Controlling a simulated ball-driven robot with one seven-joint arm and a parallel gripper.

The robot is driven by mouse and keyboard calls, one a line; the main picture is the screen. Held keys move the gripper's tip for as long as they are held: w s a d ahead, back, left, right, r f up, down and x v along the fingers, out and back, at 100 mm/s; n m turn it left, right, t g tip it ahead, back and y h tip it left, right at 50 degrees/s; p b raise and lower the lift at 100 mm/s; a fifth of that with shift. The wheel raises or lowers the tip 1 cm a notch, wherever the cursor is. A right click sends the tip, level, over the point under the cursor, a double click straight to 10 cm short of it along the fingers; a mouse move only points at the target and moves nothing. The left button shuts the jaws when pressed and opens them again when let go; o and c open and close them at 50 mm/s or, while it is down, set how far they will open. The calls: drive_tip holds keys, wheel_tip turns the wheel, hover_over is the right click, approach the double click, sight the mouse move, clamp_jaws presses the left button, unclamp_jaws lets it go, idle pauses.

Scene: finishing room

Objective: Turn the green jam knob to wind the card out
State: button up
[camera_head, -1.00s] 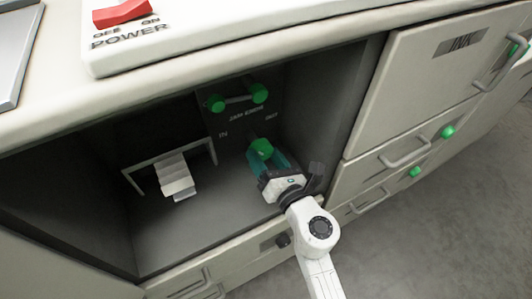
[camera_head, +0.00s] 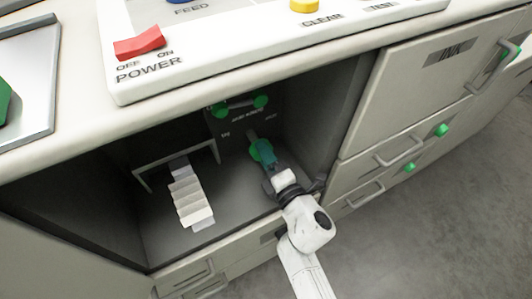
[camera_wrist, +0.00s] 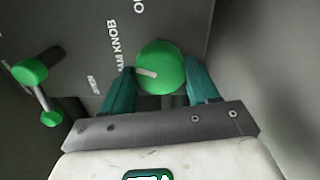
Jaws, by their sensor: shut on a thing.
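The green jam knob (camera_wrist: 160,68) sits on the dark panel inside the open cabinet, with a white pointer mark on its face. In the head view the knob (camera_head: 255,151) shows partly behind my gripper (camera_head: 262,150). In the wrist view my gripper (camera_wrist: 160,88) has its two teal fingers on either side of the knob, shut on it. The white pleated card (camera_head: 190,200) sticks out from under a grey frame (camera_head: 176,165) on the cabinet floor, left of my gripper.
A green-ended lever (camera_wrist: 38,92) is on the panel beside the knob; it also shows in the head view (camera_head: 240,103). Closed drawers (camera_head: 405,150) stand to the right, and a counter with a red power switch (camera_head: 139,43) is above.

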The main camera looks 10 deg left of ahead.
drive_tip(key=m+p, duration=0.1)
drive_tip(key=m, duration=0.3)
drive_tip(key=shift+m+p, duration=0.3)
drive_tip(key=shift+p, duration=0.05)
drive_tip(key=shift+d+m+p, duration=0.1)
drive_tip(key=shift+m+p, duration=0.55)
drive_tip(key=shift+m, duration=0.85)
drive_tip(key=shift+f, duration=0.1)
drive_tip(key=o, duration=1.1)
drive_tip(key=shift+c, duration=0.2)
drive_tip(key=p+v, duration=0.3)
drive_tip(key=v, duration=0.7)
drive_tip(key=shift+s+d, duration=0.25)
drive_tip(key=shift+s, duration=0.05)
